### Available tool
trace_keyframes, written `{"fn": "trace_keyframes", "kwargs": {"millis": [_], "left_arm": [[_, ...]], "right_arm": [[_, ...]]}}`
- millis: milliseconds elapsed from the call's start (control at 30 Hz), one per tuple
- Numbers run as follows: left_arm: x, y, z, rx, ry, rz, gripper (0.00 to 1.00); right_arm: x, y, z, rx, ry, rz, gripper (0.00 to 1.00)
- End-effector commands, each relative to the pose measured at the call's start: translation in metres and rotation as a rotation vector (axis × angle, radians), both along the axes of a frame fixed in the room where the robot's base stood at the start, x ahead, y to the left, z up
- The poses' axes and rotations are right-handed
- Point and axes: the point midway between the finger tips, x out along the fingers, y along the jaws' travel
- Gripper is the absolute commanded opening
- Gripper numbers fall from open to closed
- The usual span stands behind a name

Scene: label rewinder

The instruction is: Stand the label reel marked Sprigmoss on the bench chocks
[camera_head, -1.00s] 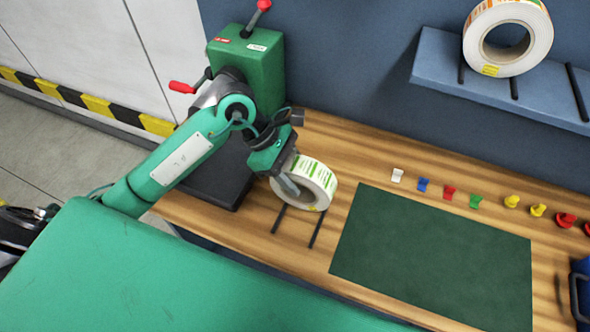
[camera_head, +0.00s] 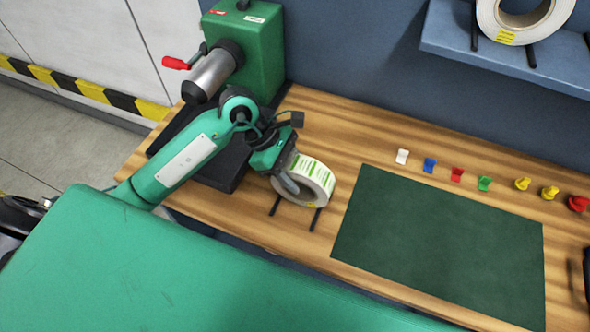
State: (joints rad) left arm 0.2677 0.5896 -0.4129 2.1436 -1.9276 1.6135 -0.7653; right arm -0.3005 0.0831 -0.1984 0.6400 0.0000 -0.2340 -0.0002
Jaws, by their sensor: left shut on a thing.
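A white label reel (camera_head: 318,173) with green print and a yellow patch at its lower edge is in the jaws of my left gripper (camera_head: 287,181). The gripper is shut on the reel's left side. The reel stands upright over the bench chocks, two dark parallel bars; the left chock (camera_head: 275,206) and right chock (camera_head: 315,219) show below it. I cannot tell whether the reel touches them. The name on it is too small to read. My right gripper is out of view.
A second white reel (camera_head: 555,17) stands on the blue-grey shelf (camera_head: 450,45). A green machine (camera_head: 258,50) with a spindle is behind my arm. A dark green mat (camera_head: 440,245) and several coloured small pieces (camera_head: 457,175) lie to the right on the wooden bench (camera_head: 345,140).

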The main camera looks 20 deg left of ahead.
Motion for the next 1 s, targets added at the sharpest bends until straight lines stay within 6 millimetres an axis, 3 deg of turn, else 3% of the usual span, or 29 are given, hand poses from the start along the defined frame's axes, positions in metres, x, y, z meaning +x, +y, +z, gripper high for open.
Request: {"fn": "trace_keyframes", "kwargs": {"millis": [300, 333, 433, 767, 1000], "left_arm": [[0.0, 0.0, -0.001, -0.001, -0.002, 0.0, 0.07], [0.0, 0.0, -0.001, -0.001, -0.002, 0.0, 0.49], [0.0, 0.0, -0.001, -0.001, -0.002, 0.0, 0.69], [0.0, 0.001, -0.001, 0.001, 0.0, 0.0, 0.71], [0.002, 0.021, 0.025, 0.003, -0.007, 0.001, 0.71]], "right_arm": [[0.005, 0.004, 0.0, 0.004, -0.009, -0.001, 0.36], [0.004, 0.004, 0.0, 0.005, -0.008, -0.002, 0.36], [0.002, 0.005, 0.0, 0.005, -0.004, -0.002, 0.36], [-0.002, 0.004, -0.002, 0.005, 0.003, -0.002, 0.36], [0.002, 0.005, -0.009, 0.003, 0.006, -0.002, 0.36]]}}
